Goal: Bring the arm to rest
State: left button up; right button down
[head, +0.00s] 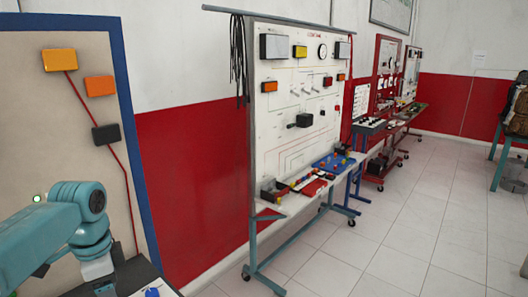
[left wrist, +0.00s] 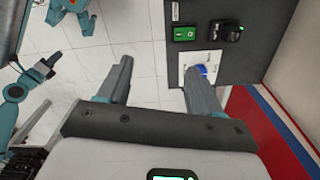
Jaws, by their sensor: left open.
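My left arm (head: 62,232), teal, comes in from the left in the head view, bent at a round joint, with its wrist hanging down at the bottom edge. My left gripper (left wrist: 160,68) shows in the left wrist view with its two grey fingers wide apart and nothing between them. The right finger overlaps a blue item (left wrist: 205,72) on a white sheet (left wrist: 191,59) on a dark grey tabletop (left wrist: 240,62). I cannot tell whether the finger touches it. My right gripper cannot be made out in either view.
A tan board (head: 60,130) with orange boxes stands behind my left arm. A white trainer panel (head: 290,120) on a wheeled stand is at the middle. A green switch box (left wrist: 184,33) and a black device (left wrist: 226,31) sit on the dark tabletop. Tiled floor (head: 400,240) is clear at right.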

pick_arm(q)
jog(key=s+d+f+n+h, duration=0.1)
jog(key=d+f, duration=0.3)
jog(key=f, duration=0.5)
jog(key=d+f+n+h, duration=0.1)
jog(key=d+f+n, duration=0.15)
jog(key=f, duration=0.55)
jog(key=s+d+f+n+h, duration=0.1)
jog(key=d+f, duration=0.4)
jog(key=f, duration=0.4)
jog(key=s+d+f+n, duration=0.3)
jog(key=s+f, duration=0.3)
jog(key=s, duration=0.3)
jog(key=s+d+f+n+h, duration=0.1)
jog(key=s+d+f+n, duration=0.3)
jog(key=s, duration=0.6)
notch_tip(320, 180, down, 3)
jog(key=shift+s+f+n, duration=0.2)
jog(key=shift+n, duration=0.75)
jog(key=c, duration=0.4)
